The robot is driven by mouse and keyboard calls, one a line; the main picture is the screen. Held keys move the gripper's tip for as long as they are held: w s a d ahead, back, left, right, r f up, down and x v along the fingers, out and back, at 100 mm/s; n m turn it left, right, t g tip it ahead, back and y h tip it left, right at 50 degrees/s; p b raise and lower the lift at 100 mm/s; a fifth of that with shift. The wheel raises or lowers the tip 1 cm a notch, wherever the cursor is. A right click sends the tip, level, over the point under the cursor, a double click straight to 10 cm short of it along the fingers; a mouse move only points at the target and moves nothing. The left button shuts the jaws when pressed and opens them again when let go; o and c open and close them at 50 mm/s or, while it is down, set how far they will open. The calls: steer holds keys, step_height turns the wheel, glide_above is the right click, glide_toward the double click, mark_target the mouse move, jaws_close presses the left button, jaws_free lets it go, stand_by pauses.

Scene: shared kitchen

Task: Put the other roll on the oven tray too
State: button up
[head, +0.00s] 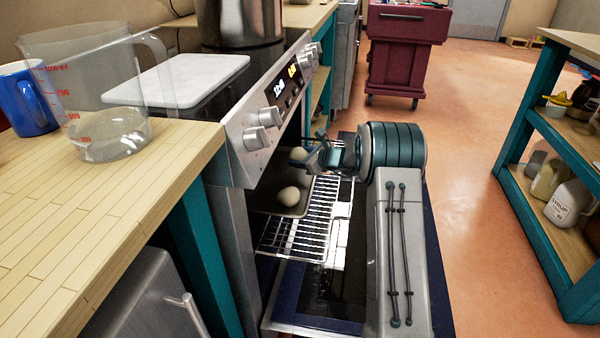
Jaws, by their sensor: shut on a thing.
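My gripper (306,158) reaches left into the open oven (283,108) and is shut on a pale round roll (298,153). Another pale roll (289,196) lies on the dark oven tray (294,211), below and slightly left of the held one. The held roll appears to be above the back part of the tray; whether it touches the tray I cannot tell. The tray sits on a wire rack (290,240) that is pulled partly out. The oven's side and control panel hide the left part of the tray.
The oven door (305,309) is folded down under the rack. The counter at left holds a measuring jug (108,135), a blue mug (30,100) and a white board (175,78). A shelf unit (545,185) stands at right, with clear floor between. A dark red cart (401,55) stands behind.

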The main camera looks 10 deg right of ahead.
mark_target(301, 175)
steer(key=shift+w+a+f, duration=0.1)
steer(key=shift+a+f, duration=0.1)
steer(key=shift+a, duration=0.05)
steer(key=shift+f, duration=0.3)
steer(key=shift+f+b, duration=0.95)
steer(key=shift+f, duration=0.65)
steer(key=shift+f, duration=0.2)
steer(key=o, duration=1.1)
steer(key=shift+c, duration=0.2)
